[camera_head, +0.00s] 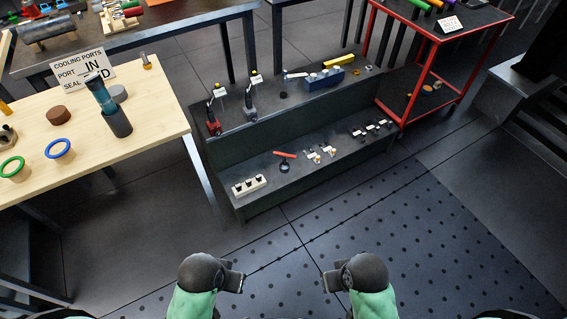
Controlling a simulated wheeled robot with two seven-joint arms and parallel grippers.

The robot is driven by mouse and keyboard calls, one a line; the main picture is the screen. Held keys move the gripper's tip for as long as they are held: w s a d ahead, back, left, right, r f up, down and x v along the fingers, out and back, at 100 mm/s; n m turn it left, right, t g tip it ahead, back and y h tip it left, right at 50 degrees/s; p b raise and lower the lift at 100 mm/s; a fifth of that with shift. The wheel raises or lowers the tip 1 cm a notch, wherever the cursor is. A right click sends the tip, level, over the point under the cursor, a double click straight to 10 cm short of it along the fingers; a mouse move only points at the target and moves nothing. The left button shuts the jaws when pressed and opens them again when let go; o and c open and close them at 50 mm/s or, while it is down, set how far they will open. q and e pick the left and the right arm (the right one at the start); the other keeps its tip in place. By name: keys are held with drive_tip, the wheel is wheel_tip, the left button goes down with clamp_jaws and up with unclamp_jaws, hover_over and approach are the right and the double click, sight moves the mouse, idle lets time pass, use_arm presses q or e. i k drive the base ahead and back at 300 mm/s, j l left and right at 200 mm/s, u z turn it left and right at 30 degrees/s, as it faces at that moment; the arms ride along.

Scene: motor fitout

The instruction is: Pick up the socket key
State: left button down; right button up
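I cannot tell for certain which item is the socket key. On the lower step of a dark two-step stand lie small tools, among them a red-handled piece (284,154) beside a black ring (284,167), and a white block with dark holes (249,186). My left gripper (233,277) and my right gripper (333,282) are low in the view, over the floor in front of the stand. Both are apart from every tool, and nothing shows held. Their fingertips are too small and dark to show whether they are open or shut.
The stand's upper step (232,115) holds upright tools, a blue block (323,80) and a yellow bar (339,61). A wooden table (160,120) with rings and cylinders stands left. A red-framed rack (402,115) stands right. The dotted floor mat (400,220) is clear.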

sight(285, 167)
drive_tip(key=u, duration=0.5)
drive_tip(key=l+u, duration=0.15)
drive_tip(key=u, duration=0.3)
drive_tip(key=l+u, duration=0.1)
drive_tip(key=u, duration=0.4)
drive_tip(key=k+l, duration=0.1)
drive_tip(key=l, duration=0.35)
drive_tip(key=k+l, duration=0.15)
drive_tip(key=l, duration=0.3)
drive_tip(key=k+l, duration=0.1)
drive_tip(key=l, duration=0.3)
drive_tip(key=k+l+u, duration=0.1)
drive_tip(key=l, duration=0.55)
drive_tip(key=i+l, duration=0.15)
drive_tip(key=l, duration=0.1)
